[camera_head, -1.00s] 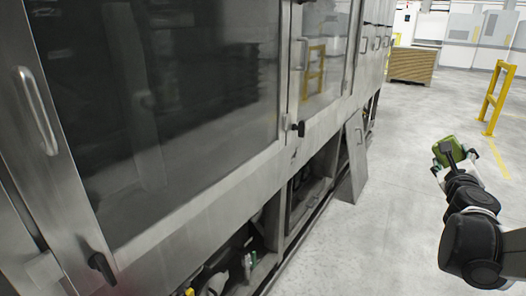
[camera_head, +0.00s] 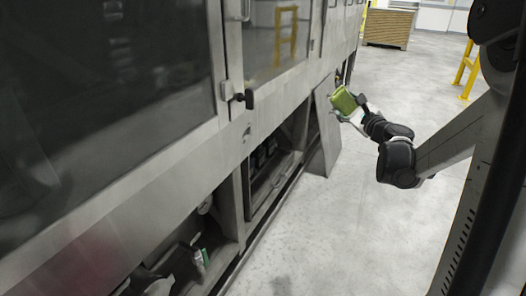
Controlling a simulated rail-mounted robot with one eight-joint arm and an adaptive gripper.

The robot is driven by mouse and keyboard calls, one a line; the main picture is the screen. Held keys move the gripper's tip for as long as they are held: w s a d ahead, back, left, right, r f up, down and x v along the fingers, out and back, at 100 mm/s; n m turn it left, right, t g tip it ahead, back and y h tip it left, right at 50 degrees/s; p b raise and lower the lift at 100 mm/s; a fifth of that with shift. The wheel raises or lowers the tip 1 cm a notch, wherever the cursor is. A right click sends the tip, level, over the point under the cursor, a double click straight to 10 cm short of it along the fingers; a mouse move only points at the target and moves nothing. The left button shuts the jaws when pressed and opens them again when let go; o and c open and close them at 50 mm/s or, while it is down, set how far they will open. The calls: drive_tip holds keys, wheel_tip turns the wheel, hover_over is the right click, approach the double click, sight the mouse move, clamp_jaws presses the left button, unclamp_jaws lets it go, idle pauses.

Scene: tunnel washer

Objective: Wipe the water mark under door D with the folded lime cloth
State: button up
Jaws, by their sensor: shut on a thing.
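The folded lime cloth (camera_head: 343,100) is a small green pad, held up in the air right of the washer front. My gripper (camera_head: 352,107) is shut on it, with the fingers on its right and lower sides. The cloth appears apart from the steel front, near the leaning panel in the picture. The washer's large glazed doors (camera_head: 110,90) line the left side, with a steel strip (camera_head: 180,165) beneath them. I cannot read any door letter, so door D cannot be told. No water mark can be made out clearly; a faint reddish tint shows low on the strip.
A loose grey panel (camera_head: 324,130) leans against the open lower bays (camera_head: 270,170). A black latch (camera_head: 248,99) sticks out from the door frame. A yellow guard post (camera_head: 466,70) and a wooden stack (camera_head: 388,28) stand farther back. The floor beside the washer is clear.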

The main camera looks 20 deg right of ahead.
sight(251, 132)
drive_tip(key=shift+w+a+f+n+g+y+b, duration=1)
drive_tip(key=shift+w+a+f+n+y, duration=0.95)
drive_tip(key=shift+a+f, duration=2)
drive_tip(key=shift+w+a+f+n+g+y+b, duration=1.05)
drive_tip(key=shift+w+a+f+y, duration=1.75)
drive_tip(key=shift+a, duration=2.4)
drive_tip(key=shift+w+a+f+n+g+y+b, duration=1)
drive_tip(key=shift+w+a+f+n+y, duration=0.65)
drive_tip(key=shift+w+a+f, duration=2.15)
drive_tip(key=shift+s+a+r, duration=0.15)
drive_tip(key=shift+a+r, duration=0.2)
drive_tip(key=shift+a, duration=0.4)
drive_tip(key=shift+s+a+r, duration=0.15)
drive_tip(key=shift+a+r, duration=0.2)
drive_tip(key=shift+a, duration=0.4)
drive_tip(key=shift+w+d, duration=0.1)
drive_tip(key=shift+d, duration=0.05)
drive_tip(key=shift+w+d+b, duration=0.3)
drive_tip(key=shift+w+d, duration=0.85)
drive_tip(key=shift+d, duration=0.05)
drive_tip(key=shift+w+d, duration=1.2)
drive_tip(key=shift+w, duration=0.2)
drive_tip(key=shift+s+a, duration=0.1)
drive_tip(key=shift+a, duration=0.05)
